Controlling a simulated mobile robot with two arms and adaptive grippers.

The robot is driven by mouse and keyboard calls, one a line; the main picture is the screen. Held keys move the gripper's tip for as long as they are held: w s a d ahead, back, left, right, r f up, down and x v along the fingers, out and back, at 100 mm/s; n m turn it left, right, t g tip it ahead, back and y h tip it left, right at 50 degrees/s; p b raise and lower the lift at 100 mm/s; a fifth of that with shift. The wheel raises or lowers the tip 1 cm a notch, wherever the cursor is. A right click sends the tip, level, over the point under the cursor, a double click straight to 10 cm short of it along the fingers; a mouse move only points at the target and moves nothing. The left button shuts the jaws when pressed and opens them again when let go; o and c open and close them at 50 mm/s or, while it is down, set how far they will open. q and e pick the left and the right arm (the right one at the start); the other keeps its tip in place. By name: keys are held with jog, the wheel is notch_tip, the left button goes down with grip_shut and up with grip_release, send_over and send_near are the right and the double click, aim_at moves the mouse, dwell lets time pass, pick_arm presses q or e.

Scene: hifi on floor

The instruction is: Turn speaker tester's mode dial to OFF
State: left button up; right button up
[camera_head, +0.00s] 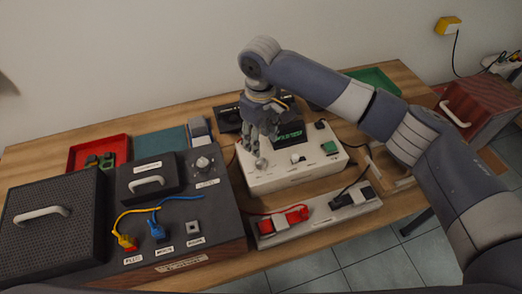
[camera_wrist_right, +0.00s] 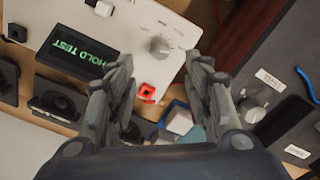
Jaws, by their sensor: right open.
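A white box with a dark screen, which appears to be the speaker tester (camera_head: 290,178), sits on the wooden table in the head view. It also shows in the right wrist view (camera_wrist_right: 125,30), where its screen (camera_wrist_right: 78,50) reads "HOLD TEST" in green. Its pale grey round dial (camera_wrist_right: 160,47) shows there; in the head view the dial (camera_head: 262,163) is just below my fingertips. My right gripper (camera_head: 256,147) is open and empty, pointing down over the dial's end of the box. In the wrist view its fingers (camera_wrist_right: 160,68) are apart on either side of the dial. Dial labels are unreadable.
A black console (camera_head: 215,225) with a knob (camera_head: 203,163) and coloured cables stands left of the tester. A pale strip (camera_head: 320,222) with red and black connectors lies in front. A red tray (camera_head: 98,145) and a green tray (camera_head: 375,78) lie farther back.

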send_over(261, 161)
jog(key=f, duration=0.5)
jog(key=shift+s+p, duration=0.2)
jog(key=shift+p, duration=0.2)
jog(key=f, duration=0.2)
jog(key=shift+w+f, duration=0.2)
jog(key=shift+f, duration=0.95)
jog(key=c, duration=0.5)
pick_arm(q)
jog(key=shift+g, duration=0.4)
jog(key=s, duration=0.2)
jog(key=s+r, duration=0.1)
jog(key=s, duration=0.2)
jog(key=shift+a, duration=0.1)
pick_arm(e)
jog(key=c, duration=0.6)
